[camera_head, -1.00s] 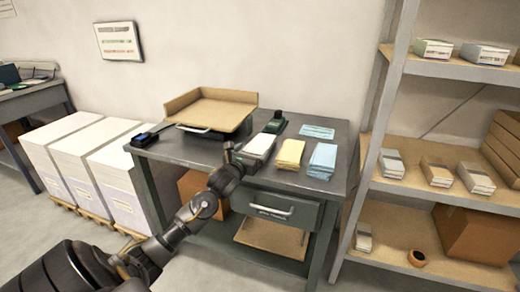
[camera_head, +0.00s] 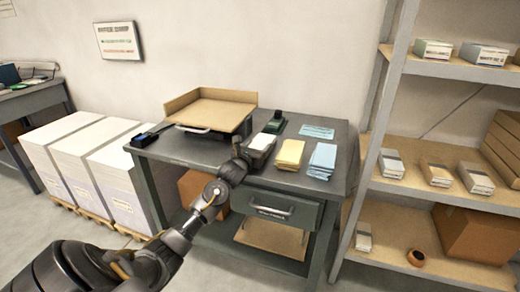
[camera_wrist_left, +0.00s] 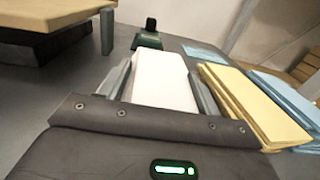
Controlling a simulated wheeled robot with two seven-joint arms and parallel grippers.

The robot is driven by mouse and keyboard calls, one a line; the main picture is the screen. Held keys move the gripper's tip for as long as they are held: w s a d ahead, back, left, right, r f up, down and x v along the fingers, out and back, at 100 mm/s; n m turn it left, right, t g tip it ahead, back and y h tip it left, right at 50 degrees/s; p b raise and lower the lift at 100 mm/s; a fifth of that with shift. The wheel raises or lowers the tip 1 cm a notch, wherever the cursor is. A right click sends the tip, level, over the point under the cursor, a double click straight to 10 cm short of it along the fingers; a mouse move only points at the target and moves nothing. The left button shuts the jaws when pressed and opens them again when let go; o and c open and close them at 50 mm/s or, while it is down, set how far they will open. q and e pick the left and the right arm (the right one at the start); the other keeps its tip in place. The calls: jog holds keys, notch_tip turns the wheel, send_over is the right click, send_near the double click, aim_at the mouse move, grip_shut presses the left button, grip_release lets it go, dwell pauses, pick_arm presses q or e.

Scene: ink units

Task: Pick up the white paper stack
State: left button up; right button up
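The white paper stack (camera_head: 263,141) lies on the grey desk (camera_head: 190,152), left of the yellow paper stack. In the left wrist view, the white paper stack (camera_wrist_left: 163,80) lies between the two fingers of my left gripper (camera_wrist_left: 161,84), one finger along each long side. The fingers look open around it; any contact is hard to tell. In the head view, my left gripper (camera_head: 248,158) is at the stack's near end and covers part of it. My right gripper is not in view.
Yellow (camera_head: 290,154) and blue (camera_head: 322,160) paper stacks lie just right. A dark green stamp-like item (camera_head: 276,123) stands behind, with light blue sheets (camera_head: 317,131). A cardboard-coloured tray (camera_head: 208,110) is at the back left. Shelves (camera_head: 378,130) rise on the right.

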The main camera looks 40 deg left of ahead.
pick_arm(q)
jog(key=shift+r, duration=0.1)
jog(key=c, duration=0.6)
jog(key=shift+r, duration=0.1)
